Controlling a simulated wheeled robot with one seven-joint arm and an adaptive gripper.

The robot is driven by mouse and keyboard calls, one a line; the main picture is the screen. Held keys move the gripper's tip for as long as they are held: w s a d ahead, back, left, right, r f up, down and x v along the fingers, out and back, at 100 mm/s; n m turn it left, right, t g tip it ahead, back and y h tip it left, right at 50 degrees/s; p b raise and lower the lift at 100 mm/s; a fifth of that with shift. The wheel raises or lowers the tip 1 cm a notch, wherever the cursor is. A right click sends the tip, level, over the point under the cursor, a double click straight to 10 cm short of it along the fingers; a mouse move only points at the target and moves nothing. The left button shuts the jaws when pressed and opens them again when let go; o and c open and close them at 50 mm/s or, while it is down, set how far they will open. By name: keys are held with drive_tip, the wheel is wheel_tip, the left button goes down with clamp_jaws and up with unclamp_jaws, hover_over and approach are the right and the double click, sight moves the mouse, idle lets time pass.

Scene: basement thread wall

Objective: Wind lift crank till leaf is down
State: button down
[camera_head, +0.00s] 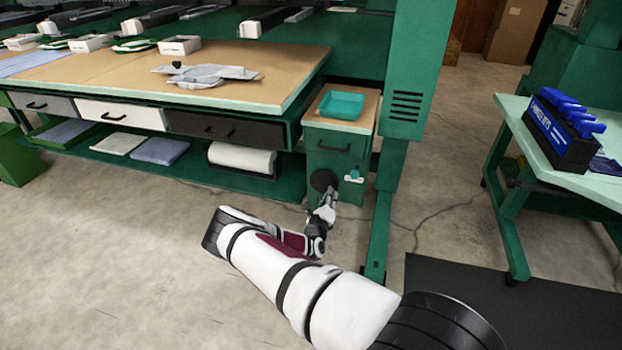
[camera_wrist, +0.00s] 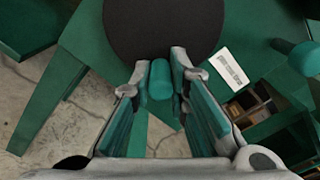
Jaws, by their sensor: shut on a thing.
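The crank shows as a round black disc (camera_head: 323,180) on the front of a green cabinet, below its drawer. In the wrist view the black disc (camera_wrist: 165,25) fills the top middle, with a green cylindrical crank handle (camera_wrist: 160,82) at its lower edge. My gripper (camera_head: 328,196) is at the disc, reaching in low from the front. In the wrist view my gripper (camera_wrist: 163,75) has its fingers on both sides of the handle, shut on it.
A teal tray (camera_head: 341,104) stands on the cabinet top. A green post (camera_head: 392,190) rises close to the right of the cabinet. The long workbench (camera_head: 130,75) is at left. Open concrete floor lies in front.

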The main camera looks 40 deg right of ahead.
sight(335, 186)
drive_tip(key=shift+d+r, duration=0.1)
drive_tip(key=shift+d, duration=0.1)
drive_tip(key=r+p, duration=0.2)
drive_tip(key=s+r+p, duration=0.1)
drive_tip(key=shift+d+r, duration=0.1)
drive_tip(key=shift+d, duration=0.25)
drive_tip(key=c, duration=1.6)
unclamp_jaws()
drive_tip(key=shift+w+f, duration=0.1)
drive_tip(key=shift+f, duration=0.15)
drive_tip(key=shift+o, duration=0.8)
drive_tip(key=shift+a+f+b, duration=0.1)
drive_tip(key=shift+f+b, duration=0.05)
drive_tip(key=shift+b, duration=0.15)
drive_tip(key=shift+w+a, duration=0.1)
drive_tip(key=p+v, duration=0.3)
drive_tip(key=v, duration=0.5)
drive_tip(key=shift+p, duration=0.4)
drive_tip(key=shift+f, duration=0.1)
